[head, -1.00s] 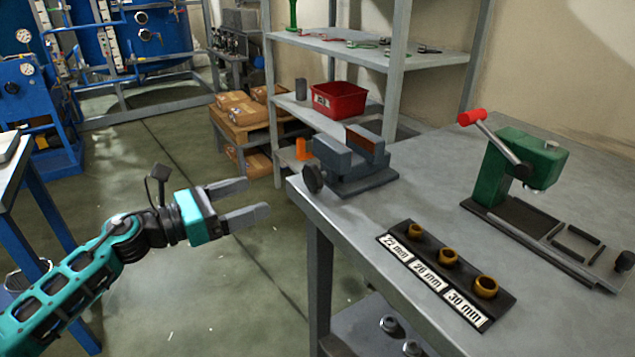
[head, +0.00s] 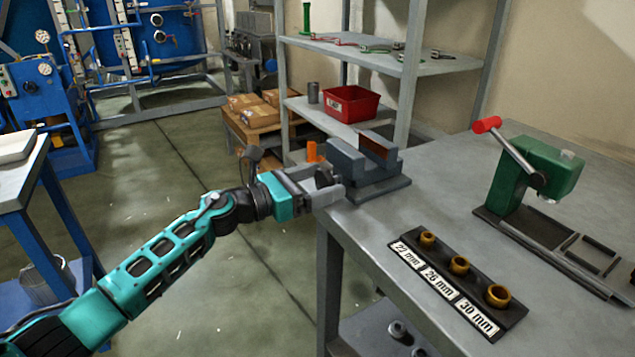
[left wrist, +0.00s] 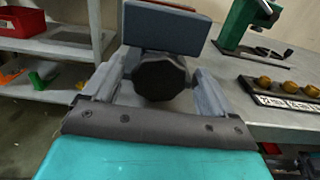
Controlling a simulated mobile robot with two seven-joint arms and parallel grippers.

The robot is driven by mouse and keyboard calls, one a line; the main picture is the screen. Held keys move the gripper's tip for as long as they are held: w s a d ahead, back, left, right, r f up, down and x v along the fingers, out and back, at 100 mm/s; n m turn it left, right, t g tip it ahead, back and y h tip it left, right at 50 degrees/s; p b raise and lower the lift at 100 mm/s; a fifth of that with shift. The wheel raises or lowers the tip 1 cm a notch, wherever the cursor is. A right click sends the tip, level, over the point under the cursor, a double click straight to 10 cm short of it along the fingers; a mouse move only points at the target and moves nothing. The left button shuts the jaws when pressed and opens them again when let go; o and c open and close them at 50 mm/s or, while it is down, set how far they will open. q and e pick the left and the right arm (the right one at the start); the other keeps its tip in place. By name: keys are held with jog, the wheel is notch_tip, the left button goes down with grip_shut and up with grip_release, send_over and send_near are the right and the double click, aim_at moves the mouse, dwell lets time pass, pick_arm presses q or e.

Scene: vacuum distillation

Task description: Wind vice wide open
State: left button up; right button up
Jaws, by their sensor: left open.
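The grey-blue vice (head: 368,168) stands on the corner of the grey bench, with a gap between its jaws and a brown-red face on the far jaw. Its dark round knob (head: 323,177) faces my left arm. My left gripper (head: 322,184) is open at the bench edge, with its fingers on either side of the knob. In the left wrist view the knob (left wrist: 161,79) sits between the two open fingers, with the vice body (left wrist: 165,28) behind it. Whether the fingers touch the knob I cannot tell. My right gripper is not in view.
On the bench (head: 450,160) are a black rack (head: 470,295) with several brass rings and labels, and a green press (head: 535,180) with a red-ended lever. A shelf behind holds a red bin (head: 350,103).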

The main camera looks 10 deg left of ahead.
pick_arm(q)
jog(key=shift+c, duration=0.4)
jog(key=c, duration=0.9)
jog(key=n+p, duration=0.1)
jog(key=n, duration=0.2)
jog(key=shift+r, duration=0.1)
jog(key=n+p, duration=0.1)
jog(key=n, duration=0.1)
jog(key=shift+w+a+n, duration=0.1)
jog(key=shift+n, duration=0.2)
jog(key=o, duration=0.9)
jog(key=shift+o, duration=0.4)
jog(key=shift+f, duration=0.2)
